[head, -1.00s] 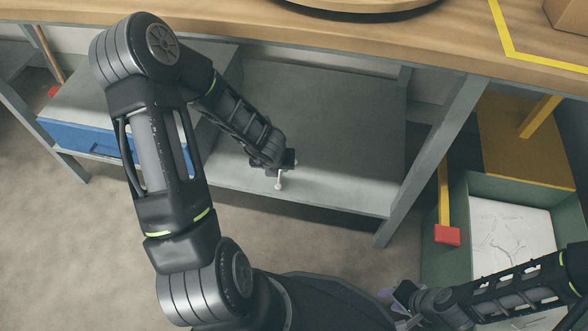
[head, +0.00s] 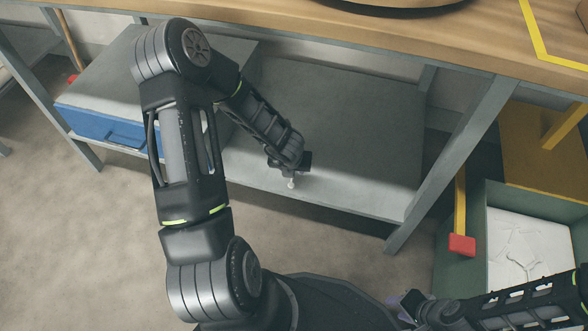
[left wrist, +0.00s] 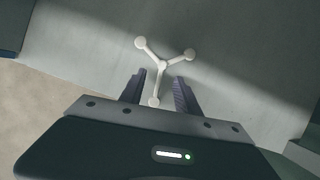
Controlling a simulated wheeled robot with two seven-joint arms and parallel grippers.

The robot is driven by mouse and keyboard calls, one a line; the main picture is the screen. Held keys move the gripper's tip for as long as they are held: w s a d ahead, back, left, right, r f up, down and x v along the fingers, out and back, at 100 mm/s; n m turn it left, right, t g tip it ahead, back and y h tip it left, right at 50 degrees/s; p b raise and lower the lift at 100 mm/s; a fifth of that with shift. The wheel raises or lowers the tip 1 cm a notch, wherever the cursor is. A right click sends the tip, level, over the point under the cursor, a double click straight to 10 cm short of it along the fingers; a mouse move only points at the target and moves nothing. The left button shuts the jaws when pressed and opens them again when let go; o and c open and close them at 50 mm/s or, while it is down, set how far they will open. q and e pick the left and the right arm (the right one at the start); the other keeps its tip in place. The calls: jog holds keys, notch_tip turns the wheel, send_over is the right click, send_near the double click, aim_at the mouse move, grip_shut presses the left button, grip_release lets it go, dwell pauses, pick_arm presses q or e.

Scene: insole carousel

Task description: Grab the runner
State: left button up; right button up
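The runner is a white, three-armed Y-shaped piece with round knobs at its ends. In the left wrist view the runner (left wrist: 163,65) lies over the grey lower shelf, one arm pointing back between my fingers. My left gripper (left wrist: 159,92) is open, with a finger on each side of that arm and gaps between. In the head view my left gripper (head: 300,168) is low over the shelf's front edge, and only a small white end of the runner (head: 291,184) shows below it. My right gripper (head: 405,306) is at the bottom right; its fingers are too unclear to judge.
The grey shelf (head: 350,150) is under a wooden worktop (head: 450,45), with a table leg (head: 455,160) at right. A blue-fronted grey box (head: 110,130) is at left. A green bin (head: 478,235) at right holds a white sheet with pale branching pieces.

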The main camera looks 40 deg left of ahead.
pick_arm(q)
jog(key=x, duration=0.3)
jog(key=shift+b, duration=0.4)
grip_shut()
dwell(0.3)
dwell(0.4)
